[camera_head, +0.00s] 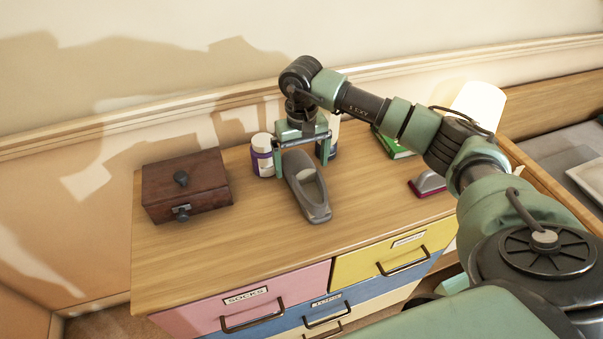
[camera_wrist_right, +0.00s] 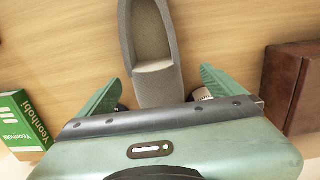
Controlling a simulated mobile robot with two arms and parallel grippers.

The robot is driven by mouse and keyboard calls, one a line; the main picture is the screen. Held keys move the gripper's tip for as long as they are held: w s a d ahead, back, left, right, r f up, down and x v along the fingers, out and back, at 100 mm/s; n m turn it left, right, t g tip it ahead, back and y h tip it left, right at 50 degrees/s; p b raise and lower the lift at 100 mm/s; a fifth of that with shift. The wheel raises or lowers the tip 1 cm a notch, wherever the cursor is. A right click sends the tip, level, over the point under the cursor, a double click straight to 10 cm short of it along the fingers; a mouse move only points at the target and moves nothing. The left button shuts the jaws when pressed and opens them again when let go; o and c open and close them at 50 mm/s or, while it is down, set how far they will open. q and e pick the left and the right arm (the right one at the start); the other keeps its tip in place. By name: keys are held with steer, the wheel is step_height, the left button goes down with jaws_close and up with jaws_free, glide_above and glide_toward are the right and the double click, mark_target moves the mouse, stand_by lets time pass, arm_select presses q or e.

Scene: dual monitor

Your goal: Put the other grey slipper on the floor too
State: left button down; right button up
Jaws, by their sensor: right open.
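My left gripper is not in view. No second slipper shows.
A brown wooden box (camera_head: 187,186) stands at the left. A purple-and-white bottle (camera_head: 262,155) stands close to my right gripper. A green box (camera_head: 393,143), a red-based item (camera_head: 428,184) and a white lamp (camera_head: 478,104) are to the right. The dresser's front left top is clear.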

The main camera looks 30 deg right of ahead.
mark_target(303, 175)
steer(key=shift+s+d+f+p, duration=0.15)
steer(key=shift+f+p, duration=0.15)
steer(key=shift+f, duration=0.25)
steer(key=shift+d+f+p, duration=0.1)
steer(key=shift+f+p, duration=0.15)
steer(key=shift+f, duration=0.25)
steer(key=f, duration=0.2)
steer(key=shift+w+d+f+p, duration=0.1)
steer(key=shift+w+f+p, duration=0.1)
steer(key=shift+f+p, duration=0.15)
steer(key=shift+f, duration=0.25)
steer(key=c, duration=1.6)
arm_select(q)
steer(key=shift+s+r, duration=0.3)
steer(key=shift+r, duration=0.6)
arm_select(e)
steer(key=shift+c, duration=0.6)
